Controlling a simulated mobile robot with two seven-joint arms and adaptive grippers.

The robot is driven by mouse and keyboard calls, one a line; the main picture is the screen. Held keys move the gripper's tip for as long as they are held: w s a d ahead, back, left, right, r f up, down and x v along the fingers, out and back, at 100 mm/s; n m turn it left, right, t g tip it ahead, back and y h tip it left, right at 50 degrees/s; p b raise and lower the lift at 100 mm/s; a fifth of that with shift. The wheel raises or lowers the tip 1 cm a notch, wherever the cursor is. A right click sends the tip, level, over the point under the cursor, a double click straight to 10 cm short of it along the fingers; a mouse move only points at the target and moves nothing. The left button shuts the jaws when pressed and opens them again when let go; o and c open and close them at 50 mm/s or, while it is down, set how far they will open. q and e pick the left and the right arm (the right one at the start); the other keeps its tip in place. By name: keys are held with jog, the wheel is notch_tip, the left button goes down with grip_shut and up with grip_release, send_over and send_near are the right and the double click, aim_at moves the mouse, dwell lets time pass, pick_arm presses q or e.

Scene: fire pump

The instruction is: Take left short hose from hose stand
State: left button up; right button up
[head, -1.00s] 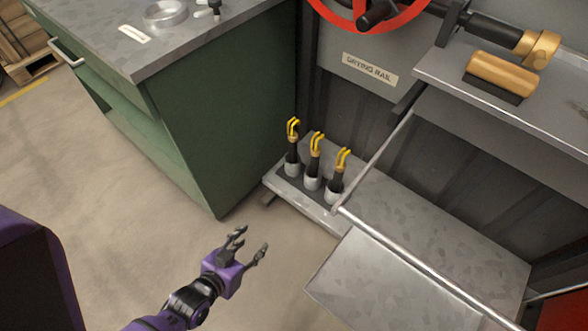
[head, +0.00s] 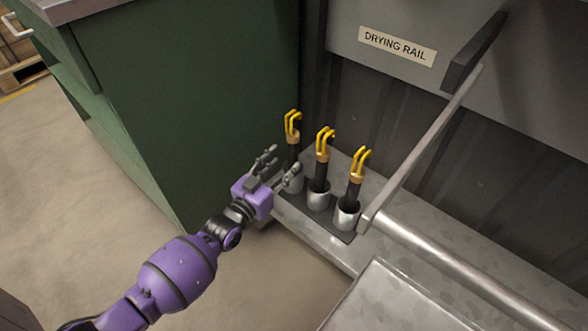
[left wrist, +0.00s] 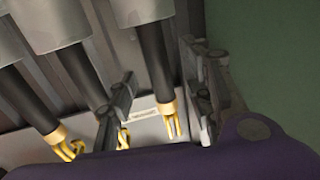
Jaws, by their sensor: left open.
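The hose stand (head: 301,219) sits on a grey metal shelf and has three pale cups. Each cup holds a short black hose upright with a brass collar and yellow hooked prongs. The left short hose (head: 293,152) stands in the cup nearest the green cabinet; it also shows in the left wrist view (left wrist: 158,62). My left gripper (head: 280,168) is open at the left hose, just below its collar in the head view. In the left wrist view this hose lies between the spread fingers, with no clear contact. The middle hose (head: 321,170) and right hose (head: 355,188) stand beside it. My right gripper is not in view.
The green cabinet (head: 190,100) rises close to the left of the stand. A metal rail (head: 420,150) and a long bar (head: 460,270) run just right of it. A wall panel with a DRYING RAIL label (head: 397,46) is behind. Open floor lies at lower left.

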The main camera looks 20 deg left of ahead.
aim_at(290, 157)
pick_arm(q)
jog(key=w, duration=0.1)
jog(key=w+b, duration=0.1)
jog(key=w, duration=0.1)
jog(key=w+d+b, duration=0.1)
jog(key=shift+w+d+f, duration=0.1)
jog(key=shift+w+f, duration=0.25)
jog(key=shift+f, duration=0.05)
jog(key=shift+w+b, duration=0.25)
jog(key=shift+b, duration=0.05)
jog(key=shift+r, duration=0.15)
jog(key=c, duration=1.1)
grip_shut()
jog(key=shift+r, duration=0.15)
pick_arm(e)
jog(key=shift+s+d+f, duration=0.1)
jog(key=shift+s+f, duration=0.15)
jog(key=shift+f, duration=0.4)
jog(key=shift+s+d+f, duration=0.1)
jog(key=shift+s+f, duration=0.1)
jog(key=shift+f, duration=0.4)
